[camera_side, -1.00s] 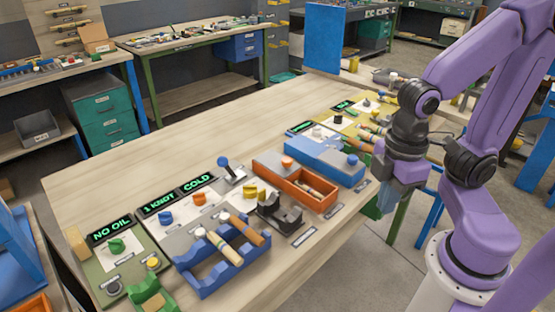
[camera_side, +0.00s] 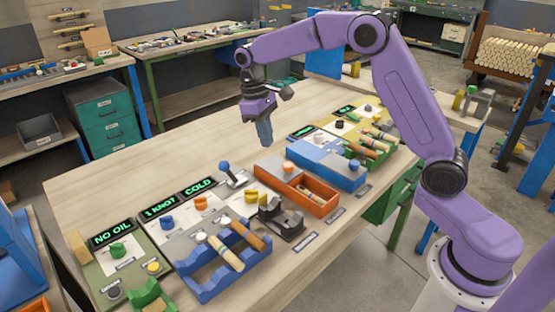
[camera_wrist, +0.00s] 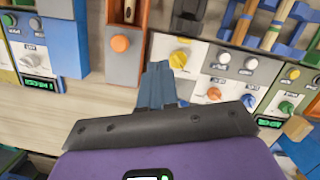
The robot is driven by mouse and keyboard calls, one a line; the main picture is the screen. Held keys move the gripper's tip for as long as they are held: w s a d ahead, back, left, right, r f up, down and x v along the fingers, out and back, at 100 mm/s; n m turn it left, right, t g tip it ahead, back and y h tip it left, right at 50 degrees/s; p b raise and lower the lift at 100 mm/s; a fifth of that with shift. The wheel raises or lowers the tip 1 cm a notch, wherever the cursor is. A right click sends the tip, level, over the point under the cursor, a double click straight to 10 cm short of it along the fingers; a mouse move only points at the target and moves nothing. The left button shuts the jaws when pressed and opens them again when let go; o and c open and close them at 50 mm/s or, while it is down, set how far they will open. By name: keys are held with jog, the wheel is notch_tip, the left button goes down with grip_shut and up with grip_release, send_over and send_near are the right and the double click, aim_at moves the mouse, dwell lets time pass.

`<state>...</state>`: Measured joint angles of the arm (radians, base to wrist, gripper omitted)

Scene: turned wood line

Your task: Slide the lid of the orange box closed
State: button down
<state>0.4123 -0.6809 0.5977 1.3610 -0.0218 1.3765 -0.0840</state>
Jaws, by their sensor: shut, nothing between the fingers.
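The orange box (camera_side: 322,208) stands near the front edge of the bench, its near right part open, with a wooden turned piece (camera_side: 303,192) inside. Its lid with a round orange knob (camera_side: 289,166) covers the far left part. My gripper (camera_side: 266,145) is shut and empty, pointing down behind the box, apart from the lid. In the wrist view my gripper (camera_wrist: 158,72) is right of the lid's knob (camera_wrist: 120,44), and the wooden piece (camera_wrist: 129,10) shows in the open part at the top.
A blue box (camera_side: 330,167) with its own blue knob stands right beside the orange box. A lever with a blue ball (camera_side: 224,166) stands to the left, and a dark cradle (camera_side: 280,220) in front. Bare bench (camera_side: 180,145) lies behind.

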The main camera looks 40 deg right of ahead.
aim_at(280, 170)
jog(key=w+d+f+m, duration=0.2)
jog(key=w+d+f, duration=0.1)
jog(key=w+d, duration=0.35)
jog(key=shift+g, duration=0.4)
jog(key=x, duration=1)
jog(key=shift+s+d, duration=0.25)
